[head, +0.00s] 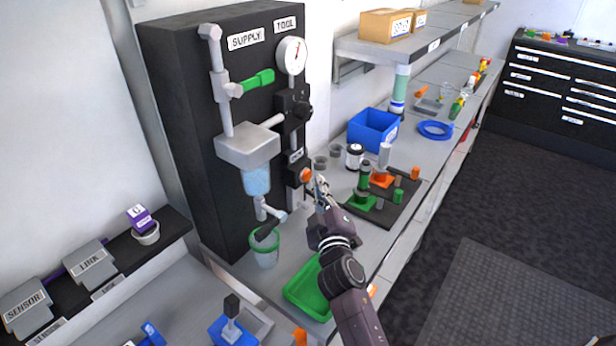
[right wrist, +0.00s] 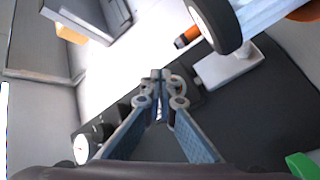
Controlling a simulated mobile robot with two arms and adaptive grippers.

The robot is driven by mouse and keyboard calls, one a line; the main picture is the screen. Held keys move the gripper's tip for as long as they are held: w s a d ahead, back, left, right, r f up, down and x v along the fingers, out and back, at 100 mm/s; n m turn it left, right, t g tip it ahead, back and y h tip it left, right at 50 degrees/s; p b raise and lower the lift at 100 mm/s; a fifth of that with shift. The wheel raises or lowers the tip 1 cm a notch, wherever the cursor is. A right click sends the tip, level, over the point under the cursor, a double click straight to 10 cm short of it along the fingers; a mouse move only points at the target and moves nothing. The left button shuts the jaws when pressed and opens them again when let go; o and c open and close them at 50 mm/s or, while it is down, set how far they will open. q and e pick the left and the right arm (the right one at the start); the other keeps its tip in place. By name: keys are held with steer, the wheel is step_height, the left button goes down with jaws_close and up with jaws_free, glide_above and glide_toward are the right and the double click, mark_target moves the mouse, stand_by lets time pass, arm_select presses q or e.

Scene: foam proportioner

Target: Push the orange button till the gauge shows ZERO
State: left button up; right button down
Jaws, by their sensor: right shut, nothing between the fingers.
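The orange button (head: 306,175) is on the lower right side of the black panel in the head view. The round white gauge (head: 291,55) is at the panel's top right under the TOOL label; its dial is too small to read. My right gripper (head: 319,180) is shut and empty, with its fingertips just right of the button. I cannot tell whether they touch it. In the right wrist view, the shut fingers (right wrist: 160,77) point at the dark panel, and the button is not clearly visible. My left gripper is not in view.
The black panel (head: 185,130) carries pipes, a green-handled valve (head: 258,80) and a clear blue bowl (head: 257,180). A black board (head: 390,205) with green and orange parts and a blue bin (head: 373,129) are to the right.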

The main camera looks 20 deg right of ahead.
steer(key=shift+w+a, duration=0.25)
steer(key=shift+w, duration=0.15)
steer(key=shift+w+a+b, duration=0.25)
steer(key=shift+w+b, duration=0.15)
steer(key=shift+b, duration=0.05)
stand_by(0.7)
steer(key=shift+s+d, duration=0.1)
steer(key=shift+s, duration=0.05)
steer(key=shift+s+d+p, duration=0.35)
steer(key=shift+s, duration=0.3)
steer(key=shift+s+d, duration=0.25)
steer(key=shift+s, duration=0.15)
steer(key=shift+s+d+p, duration=0.4)
steer(key=shift+s+d, duration=0.15)
steer(key=shift+s, duration=0.35)
steer(key=shift+s+d+p, duration=0.35)
steer(key=shift+s+d, duration=0.15)
steer(key=shift+s, duration=0.35)
